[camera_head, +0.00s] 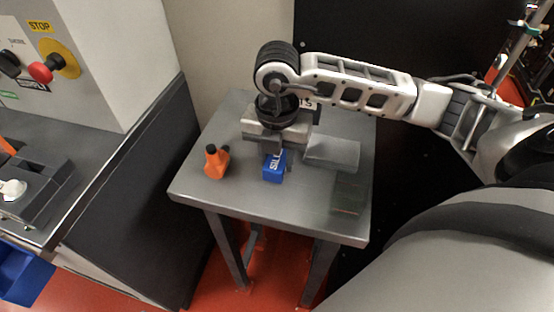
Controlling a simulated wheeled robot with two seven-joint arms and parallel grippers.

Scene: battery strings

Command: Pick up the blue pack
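The blue pack (273,174) is a small blue box with white lettering on its side. It stands on the small grey table (215,193), near the middle of the top. My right gripper (272,150) reaches in from the right and points down right over the pack. Its fingers are at the pack's upper part and partly hide it. I cannot tell whether they are closed on it. My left gripper is not in view.
An orange object with black tops (216,161) stands left of the pack. A flat grey block (332,152) lies to the right. A grey bench with a control box (105,60) and red stop button (47,68) is at the left. The table's front edge is clear.

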